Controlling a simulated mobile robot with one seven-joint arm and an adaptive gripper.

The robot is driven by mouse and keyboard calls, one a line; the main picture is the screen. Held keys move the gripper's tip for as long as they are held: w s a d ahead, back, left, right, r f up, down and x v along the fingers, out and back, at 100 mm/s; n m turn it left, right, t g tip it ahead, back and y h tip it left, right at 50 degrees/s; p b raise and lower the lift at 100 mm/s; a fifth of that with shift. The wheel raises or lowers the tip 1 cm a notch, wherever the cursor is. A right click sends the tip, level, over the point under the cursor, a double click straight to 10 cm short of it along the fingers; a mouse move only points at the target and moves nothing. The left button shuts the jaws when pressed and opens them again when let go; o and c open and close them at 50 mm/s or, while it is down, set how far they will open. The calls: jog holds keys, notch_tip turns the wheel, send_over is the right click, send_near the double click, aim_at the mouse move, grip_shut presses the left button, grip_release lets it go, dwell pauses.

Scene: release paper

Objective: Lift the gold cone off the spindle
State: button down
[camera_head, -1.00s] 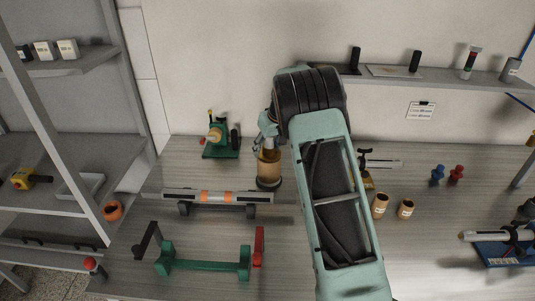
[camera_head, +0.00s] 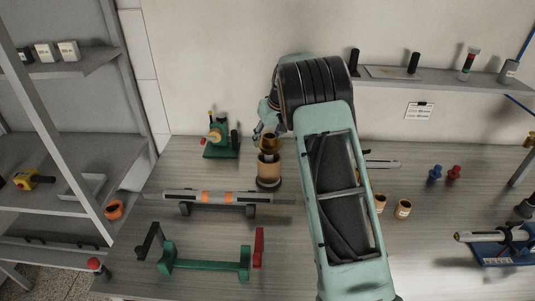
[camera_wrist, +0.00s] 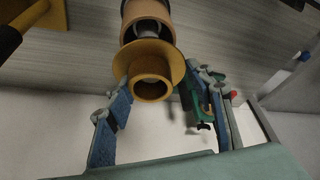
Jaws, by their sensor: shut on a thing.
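The gold cone (camera_head: 268,144) is held between the fingers of my gripper (camera_head: 266,133), above the tan roll (camera_head: 268,172) on its dark-based stand. In the wrist view the gold cone (camera_wrist: 152,73) shows its wide flange and open hollow end, with a blue-padded finger of my gripper (camera_wrist: 160,82) on each side. The pale spindle (camera_wrist: 146,27) shows inside the tan roll (camera_wrist: 142,10) behind the cone. A gap shows between cone and roll in the head view; whether the spindle tip still reaches into the cone is hidden.
A green device (camera_head: 220,138) stands to the left at the back. A grey bar with orange bands (camera_head: 215,197) lies in front of the stand. Small tan rolls (camera_head: 403,208) stand to the right, beyond my arm. A wall shelf (camera_head: 440,83) runs behind.

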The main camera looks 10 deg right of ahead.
aim_at(269, 133)
jog(key=shift+w+d+r, duration=0.15)
jog(key=shift+d+r, duration=0.25)
jog(key=shift+r, duration=0.15)
jog(key=shift+w+d+r, duration=0.15)
jog(key=shift+d+r, duration=0.2)
jog(key=shift+r, duration=0.15)
jog(key=shift+r+p, duration=0.1)
jog(key=shift+p, duration=0.2)
jog(key=shift+r+p, duration=0.4)
jog(key=shift+r, duration=1.05)
jog(key=shift+s+a+r, duration=0.1)
jog(key=shift+a+r, duration=0.15)
jog(key=shift+r, duration=0.1)
jog(key=shift+s+a+r, duration=0.1)
jog(key=shift+a+r, duration=0.05)
jog(key=shift+r, duration=0.35)
